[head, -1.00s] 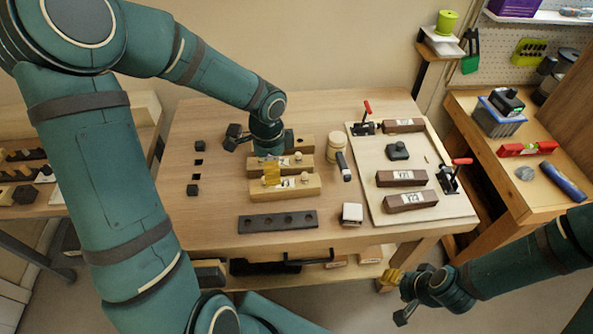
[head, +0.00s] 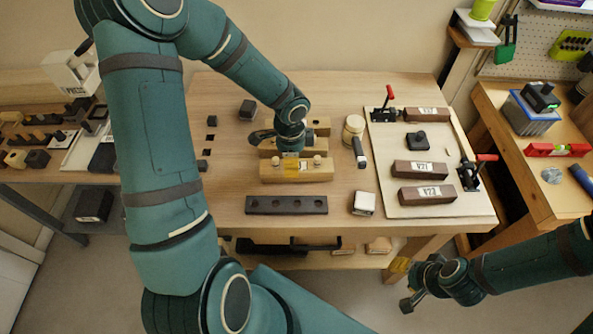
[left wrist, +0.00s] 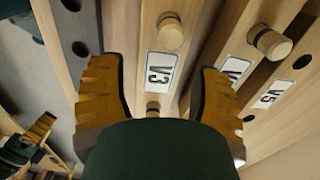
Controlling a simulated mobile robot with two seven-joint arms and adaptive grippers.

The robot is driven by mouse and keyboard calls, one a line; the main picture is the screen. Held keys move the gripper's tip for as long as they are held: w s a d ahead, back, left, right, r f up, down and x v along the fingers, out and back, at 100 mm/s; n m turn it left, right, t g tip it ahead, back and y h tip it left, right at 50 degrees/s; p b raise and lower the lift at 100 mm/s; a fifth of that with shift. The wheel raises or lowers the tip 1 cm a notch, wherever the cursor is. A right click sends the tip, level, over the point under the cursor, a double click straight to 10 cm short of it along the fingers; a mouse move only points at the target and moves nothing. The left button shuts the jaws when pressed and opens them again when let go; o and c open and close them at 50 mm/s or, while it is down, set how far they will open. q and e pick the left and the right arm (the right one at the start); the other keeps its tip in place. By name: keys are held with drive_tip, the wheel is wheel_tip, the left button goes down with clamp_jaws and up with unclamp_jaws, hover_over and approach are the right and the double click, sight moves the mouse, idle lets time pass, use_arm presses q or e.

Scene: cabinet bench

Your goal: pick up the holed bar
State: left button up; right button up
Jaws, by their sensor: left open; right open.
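The holed bar (head: 286,205) is a long dark bar with several round holes, lying near the front edge of the table. Its end also shows at the top left of the left wrist view (left wrist: 76,22). My left gripper (head: 291,163) is behind the bar, over the wooden knobbed blocks. In the left wrist view its yellow-padded fingers (left wrist: 158,95) are spread and empty, with the V3 block (left wrist: 157,40) showing between them. The bar lies outside the fingers. My right gripper (head: 408,287) is open and empty, off the table's front right.
A white block (head: 363,204) stands right of the bar. A pale board (head: 440,203) with labelled brown blocks (head: 426,195) and red-handled clamps (head: 470,172) fills the table's right side. The table's front left is clear.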

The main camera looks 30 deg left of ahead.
use_arm(q)
drive_tip(key=shift+f+b, duration=0.55)
drive_tip(key=shift+f, duration=1.7)
drive_tip(key=shift+c, duration=0.4)
drive_tip(key=c, duration=0.9)
